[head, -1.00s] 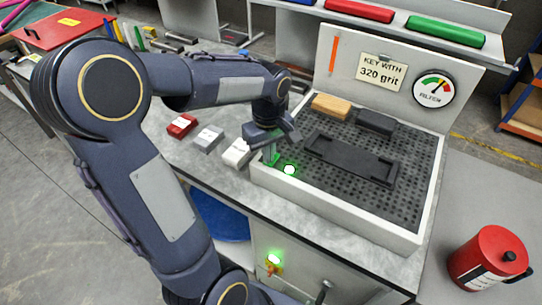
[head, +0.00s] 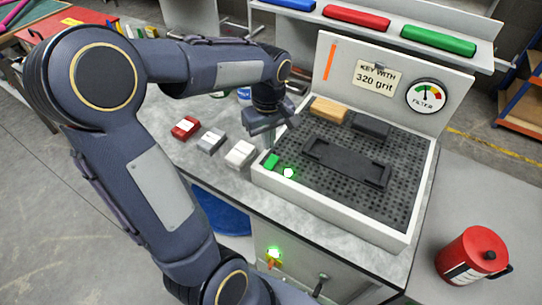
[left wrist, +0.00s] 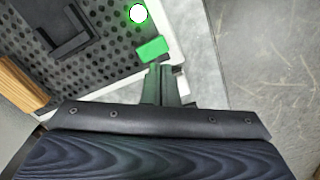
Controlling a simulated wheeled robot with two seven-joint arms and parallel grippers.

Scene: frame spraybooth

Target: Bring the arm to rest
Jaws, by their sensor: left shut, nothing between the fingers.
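My left gripper (head: 268,146) is at the left rim of the spraybooth's perforated tray (head: 400,232), above and just beside a green switch (head: 271,161) with a lit green lamp (head: 288,172) next to it. In the left wrist view the shut fingers (left wrist: 160,68) point at the green switch (left wrist: 153,49) and hold nothing; whether they touch it I cannot tell. The green lamp also glows in that view (left wrist: 137,13). My right gripper is not in view.
A dark frame (head: 346,162), a tan block (head: 329,109) and a dark block (head: 371,127) lie in the tray. Red (head: 185,128), grey (head: 211,139) and white (head: 240,153) blocks stand on the bench. A red can (head: 472,256) is at the lower right.

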